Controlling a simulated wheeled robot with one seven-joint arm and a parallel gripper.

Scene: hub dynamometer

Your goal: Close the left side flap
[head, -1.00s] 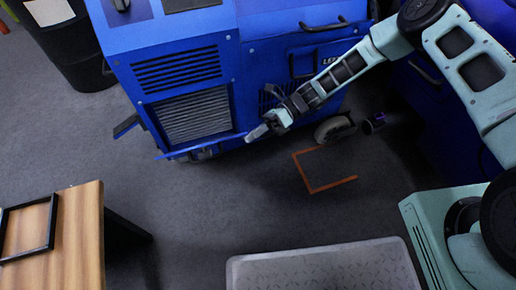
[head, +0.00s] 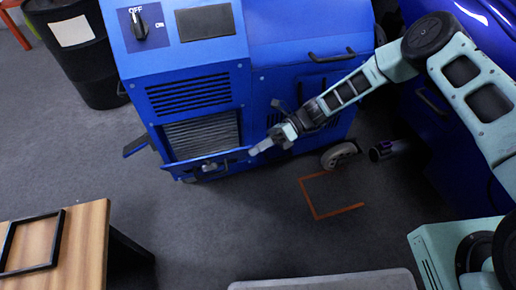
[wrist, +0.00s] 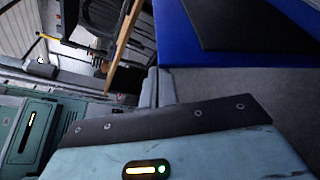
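The blue machine (head: 195,130) stands at the upper middle of the head view. A dark flap (head: 136,146) sticks out from its left side, low down, swung away from the body. Another blue flap (head: 188,169) stands out below the front grille. My gripper (head: 264,143) is in front of the machine, with its light tip close to the right end of the front flap; I cannot tell whether they touch. It is well to the right of the left side flap. Its finger opening is unclear. The wrist view shows a blue edge with a dark panel (wrist: 235,25).
A black bin (head: 85,60) stands at the machine's left. A wooden table (head: 85,240) is at the lower left. An orange floor mark (head: 335,212), a caster wheel (head: 340,155) and a dark cylinder (head: 388,150) lie to the right. Grey floor between table and machine is clear.

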